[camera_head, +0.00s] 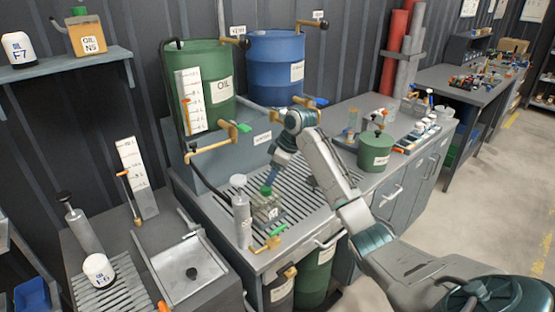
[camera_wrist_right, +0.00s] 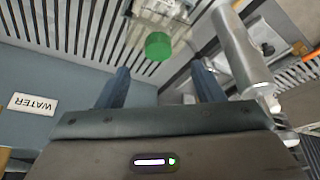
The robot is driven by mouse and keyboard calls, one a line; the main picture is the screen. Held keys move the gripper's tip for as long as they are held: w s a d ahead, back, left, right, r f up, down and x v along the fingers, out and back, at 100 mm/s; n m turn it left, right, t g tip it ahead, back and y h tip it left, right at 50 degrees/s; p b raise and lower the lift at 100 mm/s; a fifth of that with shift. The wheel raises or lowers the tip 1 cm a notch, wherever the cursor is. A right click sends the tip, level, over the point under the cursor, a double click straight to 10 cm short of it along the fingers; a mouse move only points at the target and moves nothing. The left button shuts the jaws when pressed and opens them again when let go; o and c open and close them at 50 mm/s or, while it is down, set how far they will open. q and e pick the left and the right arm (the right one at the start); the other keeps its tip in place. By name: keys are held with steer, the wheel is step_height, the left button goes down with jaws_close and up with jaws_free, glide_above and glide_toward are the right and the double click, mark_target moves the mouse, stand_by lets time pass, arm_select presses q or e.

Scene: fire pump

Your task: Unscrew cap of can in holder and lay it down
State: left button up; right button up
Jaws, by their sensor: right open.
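The can (camera_head: 268,209) is a small, clear-looking container on the slatted bench top. Its green cap (camera_head: 265,190) is on top of it. In the right wrist view the cap (camera_wrist_right: 158,46) lies ahead of my fingertips, with part of the can (camera_wrist_right: 160,12) at the top edge. My right gripper (camera_head: 271,177) is just above the cap. Its two blue fingers are spread, with the gap (camera_wrist_right: 162,80) empty and roughly lined up with the cap. The holder is hard to make out around the can. My left gripper is in neither view.
A grey cylinder pump (camera_head: 241,215) stands close left of the can. A green OIL barrel (camera_head: 215,85) and a blue barrel (camera_head: 275,68) stand behind. A green drum (camera_head: 375,151) is to the right. Slatted bench top (camera_head: 315,196) right of the can is clear.

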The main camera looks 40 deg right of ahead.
mark_target(265, 188)
steer(key=x, duration=0.3)
steer(key=shift+w+f+p, duration=0.15)
steer(key=shift+p, duration=0.25)
steer(key=shift+p+x, duration=0.3)
steer(key=shift+x, duration=1.05)
steer(key=shift+c, duration=0.2)
steer(key=c, duration=1)
steer(key=shift+o, duration=1)
steer(key=shift+c, duration=0.9)
steer(key=shift+n, duration=0.4)
steer(key=shift+w+n+g+y+p, duration=0.1)
steer(key=shift+n+g+y+p, duration=0.35)
steer(key=shift+n, duration=0.65)
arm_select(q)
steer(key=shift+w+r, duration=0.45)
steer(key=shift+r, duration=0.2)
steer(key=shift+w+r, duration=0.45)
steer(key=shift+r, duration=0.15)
arm_select(e)
steer(key=shift+n+g, duration=0.25)
steer(key=shift+n, duration=0.55)
